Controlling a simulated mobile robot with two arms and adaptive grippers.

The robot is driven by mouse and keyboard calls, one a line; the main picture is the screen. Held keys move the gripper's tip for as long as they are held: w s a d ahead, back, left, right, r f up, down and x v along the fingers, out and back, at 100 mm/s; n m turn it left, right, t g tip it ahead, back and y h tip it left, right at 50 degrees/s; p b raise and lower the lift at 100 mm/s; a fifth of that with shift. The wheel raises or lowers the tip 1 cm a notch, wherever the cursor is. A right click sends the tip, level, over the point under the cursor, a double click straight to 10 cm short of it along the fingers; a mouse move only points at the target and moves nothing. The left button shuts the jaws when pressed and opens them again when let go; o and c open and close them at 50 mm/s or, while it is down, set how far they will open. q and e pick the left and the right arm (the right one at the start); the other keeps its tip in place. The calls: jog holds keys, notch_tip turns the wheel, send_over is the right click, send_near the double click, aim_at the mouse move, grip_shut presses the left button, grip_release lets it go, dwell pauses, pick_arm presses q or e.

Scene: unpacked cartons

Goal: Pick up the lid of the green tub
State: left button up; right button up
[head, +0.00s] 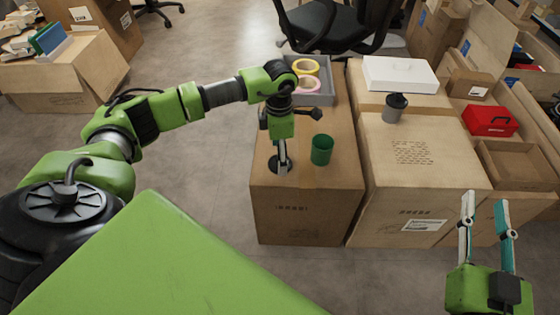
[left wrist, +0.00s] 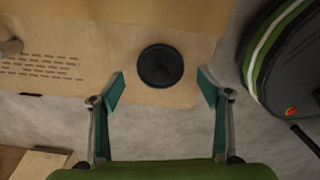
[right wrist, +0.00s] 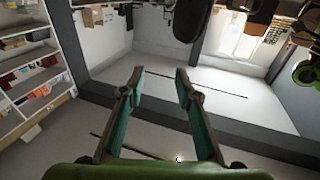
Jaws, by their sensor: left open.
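The green tub (head: 321,150) stands upright and open on the front-left carton (head: 305,205). A dark round lid (head: 273,164) lies flat on the same carton, left of the tub. My left gripper (head: 282,168) points down over the lid and partly hides it in the head view. In the left wrist view the black lid (left wrist: 160,66) lies just beyond and between the spread fingertips of the left gripper (left wrist: 161,82), with nothing held. The tub does not show there. My right gripper (head: 486,203) is open and empty at the lower right, also seen open in the right wrist view (right wrist: 160,73).
A grey tray (head: 318,99) with tape rolls (head: 306,67) sits behind the tub. The carton to the right (head: 430,180) bears a grey cup with a dark lid (head: 395,108). A white box (head: 400,74) and a red case (head: 489,121) lie farther right. Floor is free left of the cartons.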

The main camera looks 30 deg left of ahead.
pick_arm(q)
jog(key=shift+f, duration=0.95)
jog(key=c, duration=0.8)
jog(key=shift+c, duration=0.2)
pick_arm(e)
notch_tip(320, 180, up, 3)
jog(key=shift+s+a+f+t, duration=0.1)
jog(key=shift+s+t, duration=0.05)
jog(key=shift+t, duration=0.65)
pick_arm(q)
jog(key=shift+r, duration=0.15)
